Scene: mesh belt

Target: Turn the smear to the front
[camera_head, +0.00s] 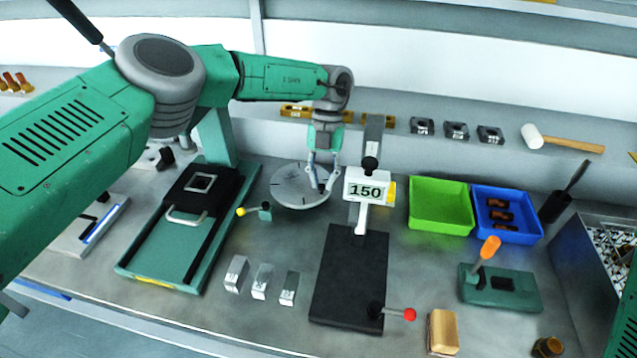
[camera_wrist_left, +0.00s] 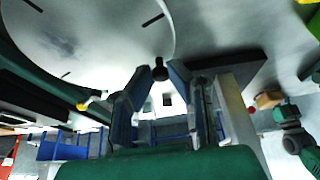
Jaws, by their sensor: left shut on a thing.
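A round pale grey disc (camera_head: 296,190) with short dark marks lies flat at the back middle of the bench. It fills the upper left of the left wrist view (camera_wrist_left: 100,35). My left gripper (camera_head: 321,182) reaches down over the disc's right side. It is shut on a small dark knob (camera_wrist_left: 160,70) by the disc's edge, between its fingertips. My right gripper is not in view.
A gauge stand with a "150" display (camera_head: 366,190) stands close to the disc's right. A green press (camera_head: 180,225) is at left. Several metal blocks (camera_head: 262,282) lie in front. Green (camera_head: 440,229) and blue (camera_head: 512,236) bins are at right.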

